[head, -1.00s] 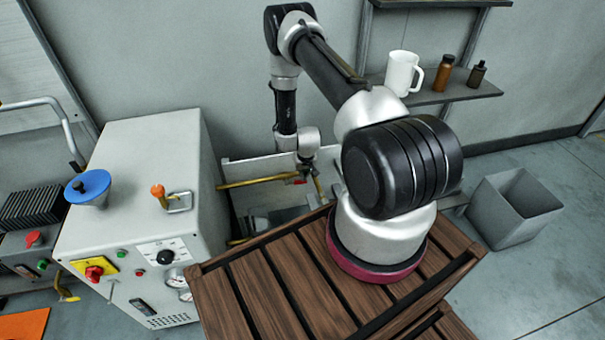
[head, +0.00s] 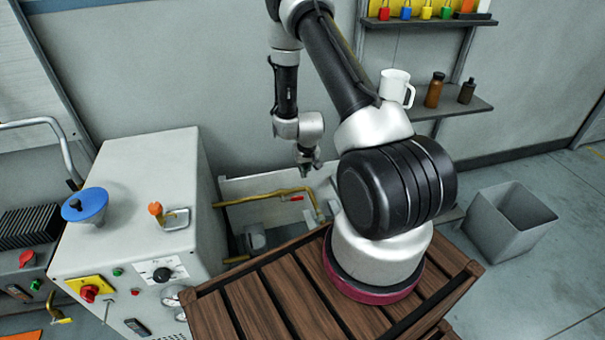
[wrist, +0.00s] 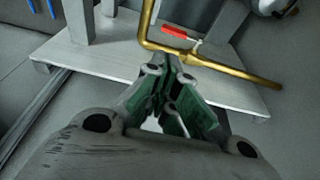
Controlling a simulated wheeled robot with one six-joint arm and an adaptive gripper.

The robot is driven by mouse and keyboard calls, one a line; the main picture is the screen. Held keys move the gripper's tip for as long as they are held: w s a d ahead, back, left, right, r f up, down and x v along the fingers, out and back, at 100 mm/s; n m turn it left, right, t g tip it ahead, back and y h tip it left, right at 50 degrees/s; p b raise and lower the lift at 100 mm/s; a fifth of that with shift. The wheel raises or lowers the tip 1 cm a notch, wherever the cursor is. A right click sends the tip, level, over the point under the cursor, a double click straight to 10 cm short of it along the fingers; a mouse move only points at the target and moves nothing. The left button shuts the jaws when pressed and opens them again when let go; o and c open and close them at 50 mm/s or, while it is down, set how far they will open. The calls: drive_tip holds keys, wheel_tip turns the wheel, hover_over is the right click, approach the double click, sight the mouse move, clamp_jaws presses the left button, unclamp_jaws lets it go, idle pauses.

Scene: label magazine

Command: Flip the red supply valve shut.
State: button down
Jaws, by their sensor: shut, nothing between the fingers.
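The red supply valve shows as a small red lever (head: 297,198) on a bent brass pipe (head: 262,196) behind the slatted wooden top. In the wrist view the red lever (wrist: 174,31) lies roughly parallel to the lower run of brass pipe (wrist: 235,72), with a pale stem at its right end. My gripper (head: 309,172) is above the lever and slightly to its right in the head view, apart from it. In the wrist view my gripper (wrist: 163,65) is shut and empty, its fingertips below the lever in the picture. No fingertip visibly touches the valve.
A grey machine cabinet (head: 140,185) with an orange-topped lever (head: 155,210) and blue funnel (head: 86,205) stands left. The slatted wooden top (head: 255,310) is in front. A shelf (head: 450,108) with a mug and bottles is right of the arm. A grey bin (head: 510,225) stands right.

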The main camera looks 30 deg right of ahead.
drive_tip(key=shift+w+a+r, duration=0.1)
drive_tip(key=shift+a+r, duration=0.15)
drive_tip(key=shift+a, duration=0.15)
idle(0.3)
hover_over(297, 199)
drive_tip(key=d, duration=0.1)
wheel_tip(297, 199, down, 12)
drive_tip(key=shift+x, duration=0.95)
drive_tip(key=shift+w, duration=0.15)
